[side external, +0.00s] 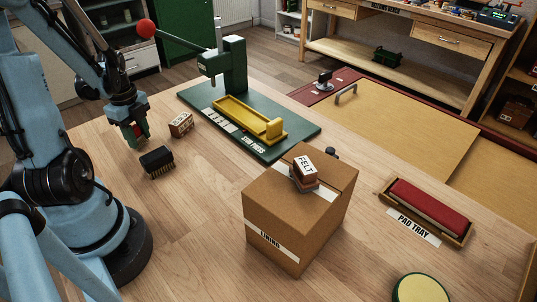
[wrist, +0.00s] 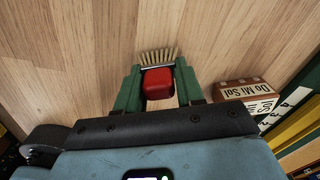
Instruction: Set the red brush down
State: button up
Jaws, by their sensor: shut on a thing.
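The red brush (wrist: 158,84) sits between the two green fingers of my gripper (wrist: 158,92) in the wrist view, with its pale bristles pointing away from the palm. My gripper is shut on it. In the side external view my gripper (side external: 134,134) is low over the left part of the wooden table, and only a little red of the brush shows between the fingers. I cannot tell whether the bristles touch the table.
A pad tray (side external: 427,208) is at the right.

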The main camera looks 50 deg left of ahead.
aim_at(135, 127)
jog(key=shift+f, duration=0.3)
jog(key=o, duration=1)
jog(key=shift+r, duration=0.1)
notch_tip(135, 127, up, 12)
jog(key=shift+f, duration=0.1)
jog(key=shift+w+d+r+n+t, duration=0.2)
jog(key=shift+w+d+n+t, duration=1.45)
jog(key=shift+d, duration=2.65)
jog(key=shift+w+d+r+n+t, duration=0.2)
jog(key=shift+w+d+n+t, duration=0.55)
jog(key=shift+w+d+n, duration=2.6)
jog(key=shift+w+d+r+n+t, duration=0.2)
jog(key=shift+w+d+n+t, duration=0.85)
jog(key=shift+d, duration=4.15)
jog(key=shift+s+n, duration=0.4)
jog(key=shift+n, duration=0.25)
